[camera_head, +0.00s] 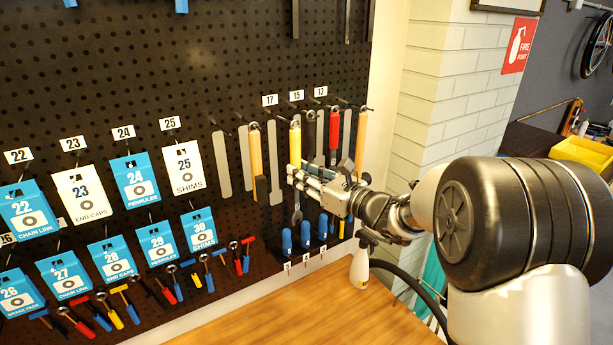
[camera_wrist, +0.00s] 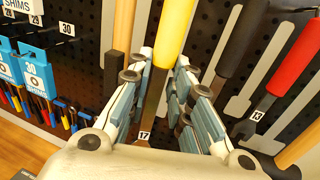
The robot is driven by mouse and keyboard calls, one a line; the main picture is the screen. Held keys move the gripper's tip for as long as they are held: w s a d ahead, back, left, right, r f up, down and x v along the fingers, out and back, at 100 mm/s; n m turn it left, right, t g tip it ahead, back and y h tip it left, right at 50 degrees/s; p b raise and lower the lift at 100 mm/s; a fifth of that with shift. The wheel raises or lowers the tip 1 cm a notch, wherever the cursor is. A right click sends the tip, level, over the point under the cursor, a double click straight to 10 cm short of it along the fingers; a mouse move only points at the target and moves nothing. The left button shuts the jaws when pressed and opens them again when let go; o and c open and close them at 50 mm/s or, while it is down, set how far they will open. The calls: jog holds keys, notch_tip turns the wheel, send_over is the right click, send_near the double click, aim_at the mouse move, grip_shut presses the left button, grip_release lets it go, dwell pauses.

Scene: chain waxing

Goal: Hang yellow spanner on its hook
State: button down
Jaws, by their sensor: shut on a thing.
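The yellow spanner (camera_head: 295,143) is upright against the black pegboard, below the label 15 (camera_head: 296,95), with its yellow handle up and its metal end down. My gripper (camera_head: 294,172) is shut on it around the lower part of the handle. In the wrist view the yellow handle (camera_wrist: 174,32) rises between my fingers (camera_wrist: 160,70), and the metal shaft runs down between them. The hook (camera_head: 298,106) is near the handle's top. I cannot tell whether the spanner is on it.
A wooden-handled tool (camera_head: 256,150) hangs left of the spanner, and a red-handled tool (camera_head: 334,125) hangs close to its right. Another wooden handle (camera_head: 361,135) is further right. Blue-handled tools (camera_head: 305,236) hang below. A white bottle (camera_head: 360,266) stands by the wooden bench (camera_head: 310,315).

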jog(key=w+a, duration=0.2)
jog(key=w, duration=0.1)
jog(key=w+a, duration=0.1)
jog(key=shift+w+f, duration=0.25)
dwell(0.4)
dwell(0.4)
dwell(0.4)
jog(key=c, duration=1.4)
grip_release()
jog(key=shift+o, duration=0.2)
jog(key=shift+s, duration=0.1)
jog(key=b+v, duration=0.2)
jog(key=v, duration=0.7)
